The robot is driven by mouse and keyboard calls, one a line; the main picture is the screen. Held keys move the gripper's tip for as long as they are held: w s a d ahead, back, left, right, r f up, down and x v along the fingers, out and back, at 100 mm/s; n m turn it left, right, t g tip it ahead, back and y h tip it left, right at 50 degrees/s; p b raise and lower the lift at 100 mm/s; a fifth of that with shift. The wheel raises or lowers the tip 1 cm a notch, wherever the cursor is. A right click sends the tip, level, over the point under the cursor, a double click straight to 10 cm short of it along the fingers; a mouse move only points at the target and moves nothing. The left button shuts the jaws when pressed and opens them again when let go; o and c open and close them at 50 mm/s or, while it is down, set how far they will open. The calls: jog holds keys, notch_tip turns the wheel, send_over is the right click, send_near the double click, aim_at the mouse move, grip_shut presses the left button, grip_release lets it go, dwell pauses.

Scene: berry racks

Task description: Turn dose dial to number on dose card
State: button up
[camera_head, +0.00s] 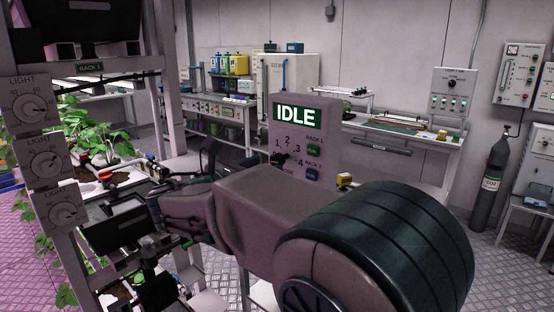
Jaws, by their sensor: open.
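The dose dial (279,159) is a dark knob on the front of a grey control box (310,122). Printed numbers 1, 2 and 3 show around its upper side; its lower side is partly hidden behind my arm, and its setting is too small to read. A lit green display (297,114) above reads IDLE. I cannot make out a dose card or its number. My gripper (180,180) is dark, at the far end of my arm, left of the control box and apart from the dial. It is open and appears empty; its fingertips are hard to pick out.
A rack post with several LIGHT dials (46,159) stands close on the left, beside leafy plants (95,140). A yellow item (344,180) is right of the box. A gas cylinder (491,180) stands far right.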

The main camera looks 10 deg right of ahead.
aim_at(274, 161)
jog(key=shift+x, duration=2.75)
jog(key=c, duration=1)
